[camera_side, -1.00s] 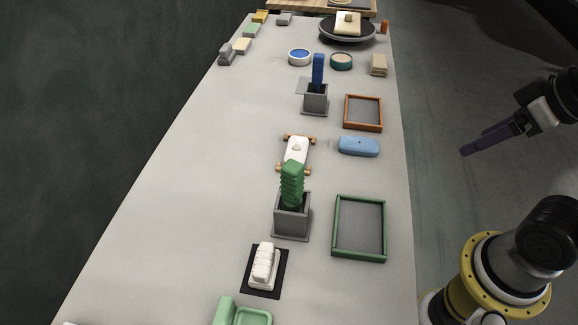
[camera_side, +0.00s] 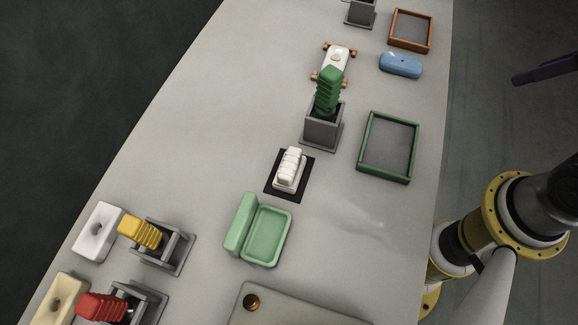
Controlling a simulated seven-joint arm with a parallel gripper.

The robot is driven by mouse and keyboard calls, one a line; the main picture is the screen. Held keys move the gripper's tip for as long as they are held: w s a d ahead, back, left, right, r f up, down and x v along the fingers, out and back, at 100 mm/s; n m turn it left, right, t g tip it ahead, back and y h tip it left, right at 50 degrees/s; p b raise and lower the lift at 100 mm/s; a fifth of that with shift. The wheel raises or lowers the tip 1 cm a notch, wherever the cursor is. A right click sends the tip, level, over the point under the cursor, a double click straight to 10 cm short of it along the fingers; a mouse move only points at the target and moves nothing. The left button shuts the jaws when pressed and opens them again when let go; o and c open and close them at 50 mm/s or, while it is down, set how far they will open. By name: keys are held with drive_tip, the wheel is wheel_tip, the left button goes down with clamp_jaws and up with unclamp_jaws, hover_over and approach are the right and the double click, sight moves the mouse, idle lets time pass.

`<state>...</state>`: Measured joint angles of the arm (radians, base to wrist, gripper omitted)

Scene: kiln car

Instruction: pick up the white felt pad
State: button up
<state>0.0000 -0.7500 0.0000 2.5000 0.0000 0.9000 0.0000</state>
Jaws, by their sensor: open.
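A white ribbed block (camera_side: 290,163) sits on a small white base over a black square mat (camera_side: 273,187), near the middle of the table. It is the likeliest white felt pad, but I cannot confirm its material. A white block with a dimple (camera_side: 97,232) lies at the left edge. A white piece with brown ends (camera_side: 336,58) lies farther up. My gripper (camera_side: 518,80) shows only as dark purple fingers at the right edge, off the table and well away from all of these. It is open, with nothing visible in it; the rest is cut off.
A grey holder (camera_side: 323,132) with a green ribbed piece (camera_side: 328,92) stands just behind the white ribbed block. A mint-green tray (camera_side: 268,238) is in front. A green-framed tray (camera_side: 388,147) lies to the right. Yellow (camera_side: 140,231) and red (camera_side: 100,307) ribbed pieces are lower left.

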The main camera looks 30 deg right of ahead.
drive_tip(key=o, duration=0.3)
